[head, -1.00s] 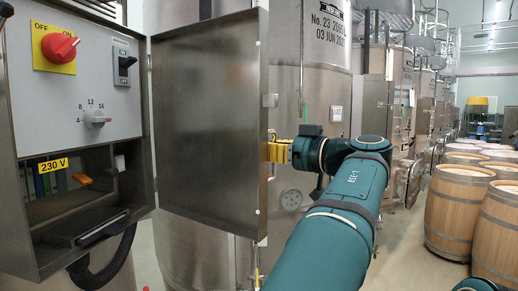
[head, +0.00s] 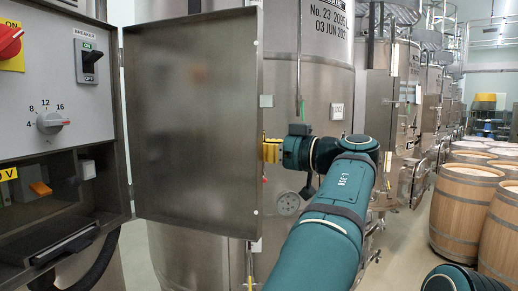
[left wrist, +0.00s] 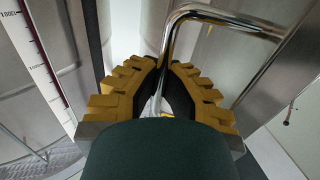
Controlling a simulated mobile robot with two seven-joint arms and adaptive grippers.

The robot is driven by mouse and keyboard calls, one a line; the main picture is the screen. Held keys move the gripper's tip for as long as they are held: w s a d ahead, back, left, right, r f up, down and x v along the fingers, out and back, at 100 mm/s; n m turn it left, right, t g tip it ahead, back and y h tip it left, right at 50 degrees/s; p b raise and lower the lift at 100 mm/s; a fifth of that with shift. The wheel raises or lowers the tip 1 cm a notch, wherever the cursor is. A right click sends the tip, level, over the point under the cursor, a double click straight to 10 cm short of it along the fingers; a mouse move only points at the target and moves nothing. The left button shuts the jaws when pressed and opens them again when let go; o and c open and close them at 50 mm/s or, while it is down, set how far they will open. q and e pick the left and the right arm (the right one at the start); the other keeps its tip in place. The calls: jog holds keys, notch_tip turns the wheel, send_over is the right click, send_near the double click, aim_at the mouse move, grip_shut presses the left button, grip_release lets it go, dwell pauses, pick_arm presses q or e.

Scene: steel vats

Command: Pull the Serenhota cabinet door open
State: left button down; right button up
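The cabinet door (head: 195,125) is a grey metal panel hinged on the right side of the cabinet (head: 125,140). It stands wide open, with its inner face toward me in the head view. My left gripper (head: 271,151) is at the door's free edge, its yellow fingers partly hidden behind that edge. In the left wrist view, the left gripper (left wrist: 165,72) has its yellow fingers closed around a bent chrome handle (left wrist: 225,18). My right gripper is not in view.
The open cabinet shows a breaker switch (head: 89,62), a rotary dial (head: 52,121) and a red knob (head: 9,42). Steel vats (head: 315,90) stand close behind the door. Wooden barrels (head: 464,212) line the right, with a strip of floor before them.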

pick_arm(q)
jog(key=shift+d, duration=0.2)
jog(key=c, duration=1)
grip_release()
jog(key=shift+d, duration=0.15)
jog(key=shift+c, duration=0.2)
jog(key=v, duration=0.7)
jog(key=shift+s+d, duration=0.2)
jog(key=shift+d, duration=0.05)
